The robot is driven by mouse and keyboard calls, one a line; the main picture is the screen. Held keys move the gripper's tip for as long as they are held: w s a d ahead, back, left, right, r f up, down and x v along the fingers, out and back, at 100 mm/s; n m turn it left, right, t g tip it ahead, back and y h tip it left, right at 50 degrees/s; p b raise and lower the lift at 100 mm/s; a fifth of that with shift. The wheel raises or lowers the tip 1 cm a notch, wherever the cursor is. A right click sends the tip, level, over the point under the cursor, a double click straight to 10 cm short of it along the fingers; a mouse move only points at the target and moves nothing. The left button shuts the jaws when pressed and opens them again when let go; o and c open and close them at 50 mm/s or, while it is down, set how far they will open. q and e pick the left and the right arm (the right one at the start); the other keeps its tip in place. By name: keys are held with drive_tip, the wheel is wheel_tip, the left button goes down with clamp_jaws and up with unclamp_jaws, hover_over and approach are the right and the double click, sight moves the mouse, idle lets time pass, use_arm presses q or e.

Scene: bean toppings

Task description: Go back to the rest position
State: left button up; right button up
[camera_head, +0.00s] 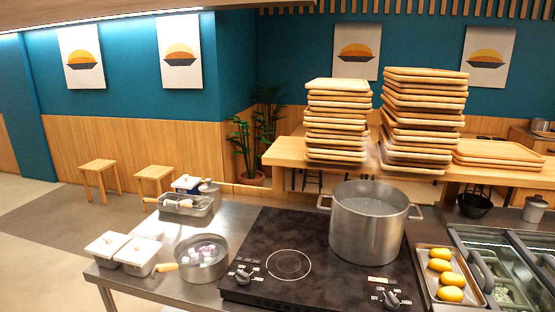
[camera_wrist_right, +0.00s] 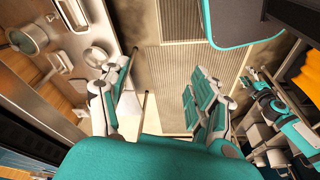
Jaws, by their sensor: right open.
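My right gripper (camera_wrist_right: 161,78) shows in the right wrist view with its two fingers spread apart and nothing between them. It hangs over a floor with a ribbed mat (camera_wrist_right: 200,35). A second gripper with teal pads, seemingly my left one (camera_wrist_right: 280,112), is at the right of that view; its fingers overlap, so its opening is unclear. Neither gripper shows in the head view. There a large steel pot (camera_head: 368,225) stands on the right side of the black cooktop (camera_head: 265,225), and a small pan (camera_head: 203,275) with pale and purple pieces stands to its left.
A metal tray (camera_head: 426,262) with yellow oval items lies right of the cooktop, beside recessed food bins (camera_head: 510,275). White-lidded containers (camera_head: 107,244) are at the counter's left. Tall stacks of wooden trays (camera_head: 336,120) stand on the wooden shelf behind. Stools (camera_head: 98,167) stand on the floor.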

drive_tip(key=s+d+r+m+t+h, duration=0.2)
drive_tip(key=s+d+r+m, duration=0.1)
drive_tip(key=s+m, duration=0.65)
wheel_tip(320, 180, down, 25)
drive_tip(key=s+g, duration=0.1)
drive_tip(key=s+d+f+n+g, duration=0.1)
drive_tip(key=s+d+f, duration=0.1)
drive_tip(key=s+f, duration=1.5)
drive_tip(key=shift+s+d+f+g+b, duration=0.25)
drive_tip(key=shift+d+f+g+b, duration=0.05)
drive_tip(key=shift+d+f, duration=0.05)
